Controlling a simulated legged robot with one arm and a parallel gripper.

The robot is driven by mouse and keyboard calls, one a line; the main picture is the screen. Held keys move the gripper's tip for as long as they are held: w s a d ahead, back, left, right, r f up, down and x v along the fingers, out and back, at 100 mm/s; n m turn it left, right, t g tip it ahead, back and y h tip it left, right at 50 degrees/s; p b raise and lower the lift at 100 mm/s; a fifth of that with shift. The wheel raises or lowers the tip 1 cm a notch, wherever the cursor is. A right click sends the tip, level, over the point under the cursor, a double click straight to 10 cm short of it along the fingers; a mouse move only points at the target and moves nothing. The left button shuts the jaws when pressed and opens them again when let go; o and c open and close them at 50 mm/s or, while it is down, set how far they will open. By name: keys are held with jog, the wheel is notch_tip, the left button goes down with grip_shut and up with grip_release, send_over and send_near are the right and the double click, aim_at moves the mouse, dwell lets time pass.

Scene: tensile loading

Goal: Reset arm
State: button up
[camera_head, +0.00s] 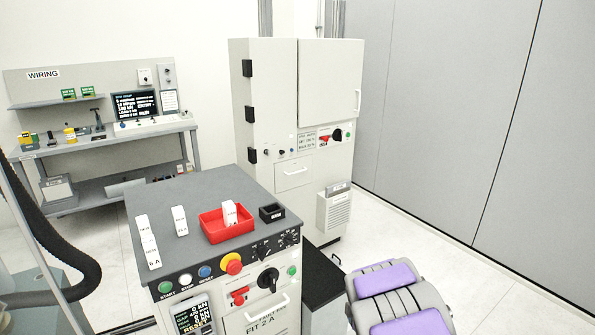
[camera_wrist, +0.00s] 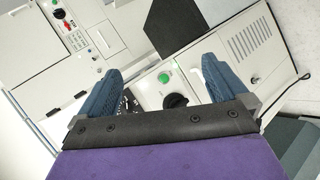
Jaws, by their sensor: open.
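My gripper (camera_wrist: 162,68) shows in the wrist view with its two blue fingers spread apart and nothing between them. Beyond the fingers is a pale machine front with a green button (camera_wrist: 164,77) and a black knob (camera_wrist: 175,101). I cannot tell whether the fingers touch it, but no contact shows. In the head view, purple and grey links of my arm are at the lower right; the fingers are not visible there. The grey-topped console (camera_head: 181,193) stands left of my arm.
The console carries a red tray (camera_head: 213,236) with a white piece in it, a small black box (camera_head: 272,212) and white labelled strips (camera_head: 148,240). A tall pale cabinet (camera_head: 270,100) stands behind. A workbench (camera_head: 110,137) is at the left. Floor right of the cabinet is clear.

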jog(key=s+d+r+m+g+h, duration=0.3)
jog(key=s+d+r+m+g, duration=0.25)
jog(key=s+r+m, duration=0.55)
jog(key=s+a+r+m+g, duration=0.2)
jog(key=s, duration=1)
jog(key=s+a+r+m+g+y, duration=0.1)
jog(key=s+a+r+m+g, duration=0.1)
jog(key=s, duration=1)
jog(key=s+a+r+m+g+y, duration=0.1)
jog(key=s+a+r+m+g, duration=0.1)
jog(key=s, duration=1.1)
jog(key=shift+a+r+g, duration=0.85)
jog(key=shift+a+r, duration=0.1)
jog(key=shift+a, duration=0.15)
